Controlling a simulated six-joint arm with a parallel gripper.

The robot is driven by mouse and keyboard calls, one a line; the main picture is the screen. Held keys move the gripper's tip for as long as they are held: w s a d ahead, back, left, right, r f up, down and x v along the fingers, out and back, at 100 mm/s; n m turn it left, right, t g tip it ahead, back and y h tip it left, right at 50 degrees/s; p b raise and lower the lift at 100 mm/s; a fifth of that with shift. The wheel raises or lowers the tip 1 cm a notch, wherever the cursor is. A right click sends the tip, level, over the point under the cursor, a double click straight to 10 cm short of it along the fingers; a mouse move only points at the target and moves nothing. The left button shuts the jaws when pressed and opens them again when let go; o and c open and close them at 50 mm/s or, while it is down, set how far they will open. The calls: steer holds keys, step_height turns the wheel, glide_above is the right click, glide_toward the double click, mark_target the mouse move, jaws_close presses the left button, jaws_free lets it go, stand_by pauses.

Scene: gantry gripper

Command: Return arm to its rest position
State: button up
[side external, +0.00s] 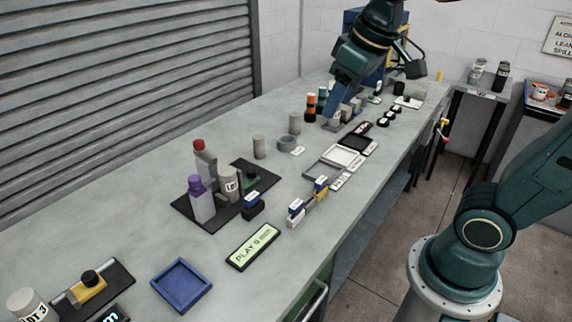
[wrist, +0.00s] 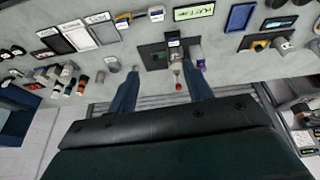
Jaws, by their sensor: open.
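My gripper (side external: 336,106) hangs over the far half of the grey bench (side external: 225,275) in the side external view, its blue fingers pointing down toward a group of small containers. In the wrist view my gripper (wrist: 160,74) has its two fingers wide apart, with nothing held between them. A dark mat (wrist: 152,58) with a red-capped bottle (wrist: 178,82) shows beyond and between the fingertips. In the side view the fingertips overlap a pale labelled jar (side external: 335,119); I cannot tell the gap between them.
A ribbed shutter (side external: 120,90) runs behind the bench. Bare bench lies along the shutter side.

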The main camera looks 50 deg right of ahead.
steer(key=s+f+t, duration=0.1)
steer(key=s+f, duration=0.2)
steer(key=s, duration=0.7)
steer(key=shift+s+a+f+m, duration=0.15)
steer(key=shift+a+f+m, duration=0.15)
steer(key=shift+a+f, duration=0.1)
stand_by(0.9)
